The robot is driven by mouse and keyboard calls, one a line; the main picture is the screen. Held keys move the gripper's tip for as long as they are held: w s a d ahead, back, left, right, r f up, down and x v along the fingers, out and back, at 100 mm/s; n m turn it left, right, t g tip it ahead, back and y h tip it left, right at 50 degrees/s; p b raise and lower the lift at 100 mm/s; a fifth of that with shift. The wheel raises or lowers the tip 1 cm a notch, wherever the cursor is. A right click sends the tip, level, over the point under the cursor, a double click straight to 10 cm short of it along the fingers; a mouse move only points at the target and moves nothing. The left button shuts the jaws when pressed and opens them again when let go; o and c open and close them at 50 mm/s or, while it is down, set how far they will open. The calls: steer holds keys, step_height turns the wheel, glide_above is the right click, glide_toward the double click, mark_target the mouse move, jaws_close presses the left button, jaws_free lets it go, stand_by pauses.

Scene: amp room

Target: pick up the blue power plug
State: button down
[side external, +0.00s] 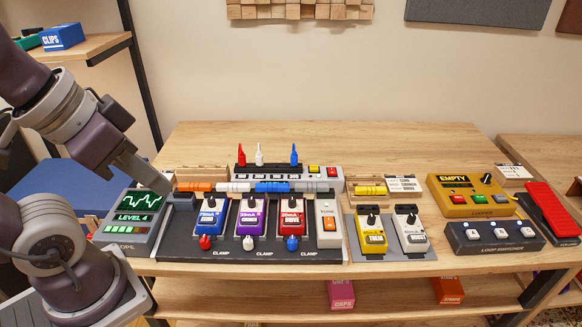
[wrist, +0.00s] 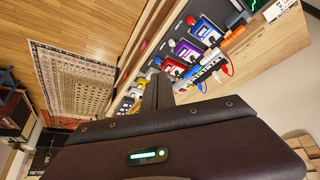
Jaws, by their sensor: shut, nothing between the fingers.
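In the wrist view a small blue piece (wrist: 201,87), apparently the blue plug, shows beside the supply. My gripper (side external: 153,188) is at the left end of the pedal board, well apart from the plug. Its fingers (wrist: 157,90) look closed and empty in the wrist view.
A pedal board (side external: 175,243) with blue, purple and red pedals lies in front of the supply. The screen box (side external: 135,230) is close to my gripper. Yellow and white pedals (side external: 408,230) and a looper (side external: 470,197) stand right. Bare tabletop lies behind the supply.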

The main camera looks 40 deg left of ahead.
steer(key=c, duration=2.1)
jaws_free()
steer(key=o, duration=0.9)
steer(key=shift+w, duration=0.1)
steer(key=w+a+r+n, duration=0.2)
steer(key=w+r+n, duration=0.1)
steer(key=w, duration=0.9)
steer(key=n+g+y, duration=0.2)
steer(key=n+y, duration=0.1)
steer(key=n, duration=0.3)
glide_above(294, 153)
steer(key=d, duration=0.2)
step_height(294, 153, down, 22)
steer(key=f, duration=0.2)
steer(key=a+f, duration=0.1)
steer(key=f, duration=0.1)
steer(key=a+f, duration=0.1)
steer(key=f, duration=0.1)
steer(key=shift+w+a, duration=0.1)
steer(key=shift+w, duration=0.05)
